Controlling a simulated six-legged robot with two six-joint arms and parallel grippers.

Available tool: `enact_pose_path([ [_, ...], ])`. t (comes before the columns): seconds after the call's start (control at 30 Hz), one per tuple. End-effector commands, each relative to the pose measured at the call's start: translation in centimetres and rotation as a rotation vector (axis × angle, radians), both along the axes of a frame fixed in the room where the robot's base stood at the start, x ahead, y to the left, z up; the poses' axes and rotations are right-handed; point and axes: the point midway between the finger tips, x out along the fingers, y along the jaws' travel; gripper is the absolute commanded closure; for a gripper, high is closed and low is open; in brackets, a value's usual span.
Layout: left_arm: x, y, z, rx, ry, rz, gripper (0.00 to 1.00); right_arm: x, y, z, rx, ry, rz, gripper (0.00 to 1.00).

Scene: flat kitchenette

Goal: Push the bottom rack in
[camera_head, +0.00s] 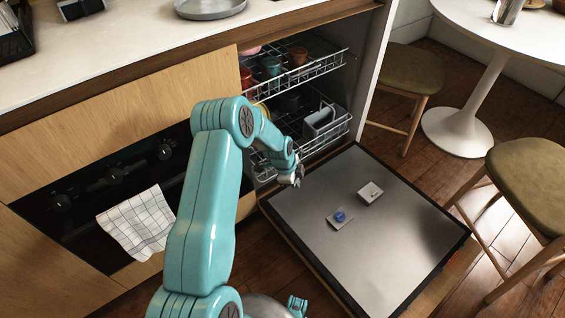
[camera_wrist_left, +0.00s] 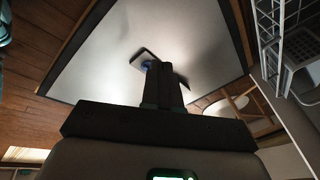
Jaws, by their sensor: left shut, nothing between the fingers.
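The bottom rack (camera_head: 338,124) is a white wire rack low in the open dishwasher, near the front of the opening. It holds a grey basket (camera_head: 318,121) and some dark dishes. The rack also shows at the right edge of the left wrist view (camera_wrist_left: 266,27). My left gripper (camera_head: 298,180) is shut and empty, just above the inner end of the lowered door, in front of the rack. My left arm hides the rack's left part. In the left wrist view the shut fingers (camera_wrist_left: 163,84) point over the door panel.
The dishwasher door (camera_head: 400,233) lies open and flat, with a dispenser and blue cap on it. The upper rack (camera_head: 305,72) holds cups and bowls. Stools (camera_head: 405,70) and a round white table (camera_head: 500,35) stand to the right. An oven with a towel (camera_head: 138,222) is left.

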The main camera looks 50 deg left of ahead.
Motion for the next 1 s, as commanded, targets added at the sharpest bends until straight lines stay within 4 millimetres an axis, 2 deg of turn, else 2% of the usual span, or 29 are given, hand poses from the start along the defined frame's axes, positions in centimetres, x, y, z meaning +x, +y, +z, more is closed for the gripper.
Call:
enact_pose_path([
  [0.03,0.4,0.9,-0.7,0.06,0.069,-0.159,1.0,0.1,-0.1,-1.5,0.0,-0.002,-0.004,0.57],
  [0.1,0.5,3.1,-0.3,0.174,0.193,-0.356,1.0,0.2,-0.2,-2.7,-0.002,-0.003,-0.009,0.57],
  [0.17,0.9,5.4,0.5,0.285,0.291,-0.473,1.0,0.3,-0.3,-3.8,-0.002,-0.005,-0.012,0.57],
  [0.2,1.6,6.7,1.3,0.36,0.345,-0.528,1.0,0.4,-0.4,-4.5,-0.003,-0.007,-0.015,0.57],
  [0.27,3.2,8.2,2.4,0.47,0.389,-0.578,1.0,0.5,-0.5,-5.7,-0.004,-0.009,-0.019,0.57],
  [0.33,5.8,8.1,2.9,0.548,0.362,-0.607,1.0,0.6,-0.6,-6.9,-0.005,-0.012,-0.024,0.57],
  [0.43,6.7,6.5,2.5,0.546,0.348,-0.63,1.0,0.7,-0.7,-7.3,-0.005,-0.013,-0.026,0.57],
  [0.53,6.9,6.5,2.0,0.546,0.344,-0.634,1.0,0.8,-0.7,-7.4,-0.005,-0.015,-0.028,0.57],
  [0.67,6.9,7.2,0.0,0.543,0.346,-0.632,1.0,0.9,-0.9,-8.2,-0.007,-0.017,-0.033,0.57],
  [1.0,7.1,9.9,-7.1,0.543,0.344,-0.632,1.0,2.2,-1.4,-11.5,-0.014,-0.054,-0.052,0.57],
])
